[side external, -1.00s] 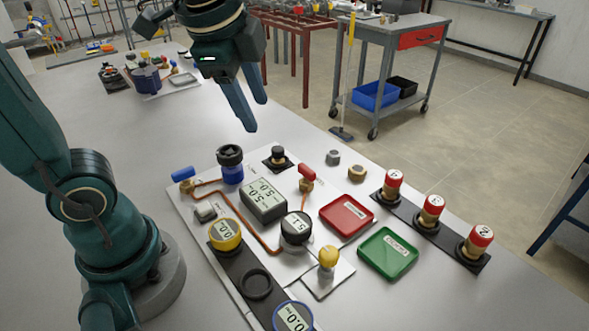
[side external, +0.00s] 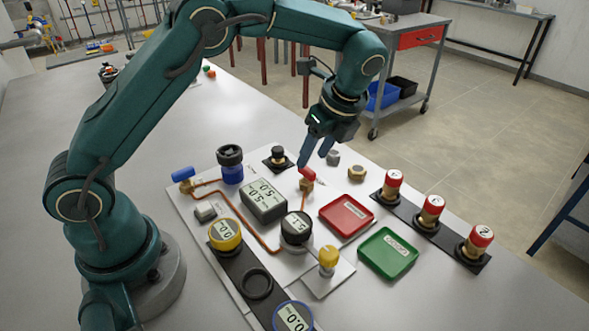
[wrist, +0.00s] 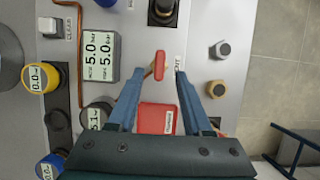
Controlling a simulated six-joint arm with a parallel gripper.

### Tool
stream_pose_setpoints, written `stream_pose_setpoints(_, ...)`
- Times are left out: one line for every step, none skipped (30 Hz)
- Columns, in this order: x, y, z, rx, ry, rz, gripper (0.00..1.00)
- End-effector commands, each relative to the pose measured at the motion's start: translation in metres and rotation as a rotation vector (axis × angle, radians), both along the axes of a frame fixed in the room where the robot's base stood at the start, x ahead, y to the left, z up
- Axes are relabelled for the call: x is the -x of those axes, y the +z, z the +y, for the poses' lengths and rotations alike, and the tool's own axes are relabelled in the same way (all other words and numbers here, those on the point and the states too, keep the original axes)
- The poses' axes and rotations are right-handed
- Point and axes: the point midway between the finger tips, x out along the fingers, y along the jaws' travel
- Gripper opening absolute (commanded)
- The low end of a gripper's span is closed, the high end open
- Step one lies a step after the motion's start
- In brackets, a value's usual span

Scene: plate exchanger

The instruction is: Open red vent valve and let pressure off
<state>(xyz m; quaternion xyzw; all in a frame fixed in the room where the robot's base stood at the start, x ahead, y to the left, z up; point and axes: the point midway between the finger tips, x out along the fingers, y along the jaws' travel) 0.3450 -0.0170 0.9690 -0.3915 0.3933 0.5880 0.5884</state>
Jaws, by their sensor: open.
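The red vent valve (side external: 307,174) has a red handle on a brass body at the end of a copper pipe on the white board. In the wrist view its red handle (wrist: 160,65) lies ahead of and between my two fingertips. My gripper (side external: 316,158) is open and empty, pointing down just above and behind the valve; the wrist view also shows my gripper (wrist: 153,74) with its fingers apart. I cannot tell whether a finger touches the handle. The grey display (side external: 264,200) reads 5.0 on both lines in the wrist view.
A blue-handled valve (side external: 183,174) and a round gauge reading 5.1 (side external: 297,229) are on the board. A red tray (side external: 346,215), a green tray (side external: 388,253) and nuts (side external: 356,173) lie to the right. Red-capped fittings (side external: 432,209) stand further right.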

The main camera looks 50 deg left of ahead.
Motion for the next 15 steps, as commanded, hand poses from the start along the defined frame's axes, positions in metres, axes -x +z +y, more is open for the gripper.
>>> stream_pose_setpoints(0.001,-0.006,0.003,-0.001,0.002,0.004,0.50)
stream_pose_setpoints(0.001,-0.010,0.005,0.000,0.003,0.004,0.50)
stream_pose_setpoints(0.002,-0.015,0.007,0.000,0.003,0.004,0.50)
stream_pose_setpoints(0.001,-0.019,0.008,0.001,0.004,0.004,0.50)
stream_pose_setpoints(0.001,-0.022,0.010,0.000,0.004,0.003,0.50)
stream_pose_setpoints(0.001,-0.026,0.012,0.000,0.004,0.003,0.50)
stream_pose_setpoints(0.001,-0.029,0.013,0.000,0.004,0.003,0.50)
stream_pose_setpoints(0.001,-0.031,0.014,0.000,0.004,0.002,0.50)
stream_pose_setpoints(0.001,-0.034,0.015,0.001,0.004,0.001,0.50)
stream_pose_setpoints(0.001,-0.035,0.015,0.000,0.003,0.001,0.50)
stream_pose_setpoints(0.001,-0.037,0.016,0.000,0.003,0.001,0.50)
stream_pose_setpoints(0.001,-0.038,0.016,0.001,0.002,0.000,0.50)
stream_pose_setpoints(0.001,-0.038,0.016,0.001,0.003,-0.001,0.50)
stream_pose_setpoints(0.001,-0.038,0.016,0.001,0.003,-0.001,0.50)
stream_pose_setpoints(0.001,-0.038,0.016,0.001,0.002,-0.002,0.50)
